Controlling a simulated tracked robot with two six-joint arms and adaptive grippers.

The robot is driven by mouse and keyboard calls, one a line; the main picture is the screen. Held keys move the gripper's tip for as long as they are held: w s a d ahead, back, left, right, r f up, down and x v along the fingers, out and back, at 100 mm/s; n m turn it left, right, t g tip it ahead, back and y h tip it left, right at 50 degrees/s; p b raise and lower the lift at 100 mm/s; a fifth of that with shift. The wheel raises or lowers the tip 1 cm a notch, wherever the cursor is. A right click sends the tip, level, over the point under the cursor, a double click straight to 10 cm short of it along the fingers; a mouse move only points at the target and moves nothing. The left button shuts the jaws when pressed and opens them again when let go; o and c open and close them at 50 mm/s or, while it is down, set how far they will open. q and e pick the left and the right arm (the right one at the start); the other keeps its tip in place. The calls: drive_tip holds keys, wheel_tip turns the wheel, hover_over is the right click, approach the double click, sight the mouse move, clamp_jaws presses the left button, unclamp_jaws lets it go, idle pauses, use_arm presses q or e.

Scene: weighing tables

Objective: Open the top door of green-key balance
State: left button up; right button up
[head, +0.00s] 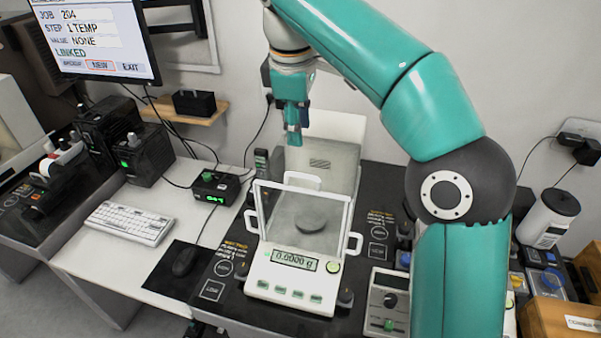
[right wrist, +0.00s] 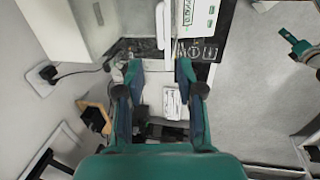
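The green-key balance (head: 290,284) stands on a dark bench mat. It has a glass draft shield, a round pan inside, a display and several green keys. A white handle (head: 302,180) shows at the shield's top; more white handles stick out at its left and right sides. I cannot tell the top door's state for sure. My right gripper (head: 292,128) is above and behind the shield, pointing down, apart from the handle. In the right wrist view its fingers (right wrist: 158,78) are spread with nothing held. A teal piece at that view's right edge may be my left gripper (right wrist: 292,42).
A pale tall box (head: 335,140) stands close behind the balance. A small display unit (head: 214,187) and a keyboard (head: 130,223) are to the left. A monitor (head: 95,40) hangs at upper left.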

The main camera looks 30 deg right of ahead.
sight(301, 176)
drive_tip(key=f, duration=0.4)
drive_tip(key=w+d+f+b, duration=0.1)
drive_tip(key=f, duration=0.3)
drive_tip(key=f+b, duration=0.1)
drive_tip(key=f, duration=0.3)
drive_tip(key=shift+w+d, duration=0.35)
drive_tip(key=shift+d, duration=0.05)
clamp_jaws()
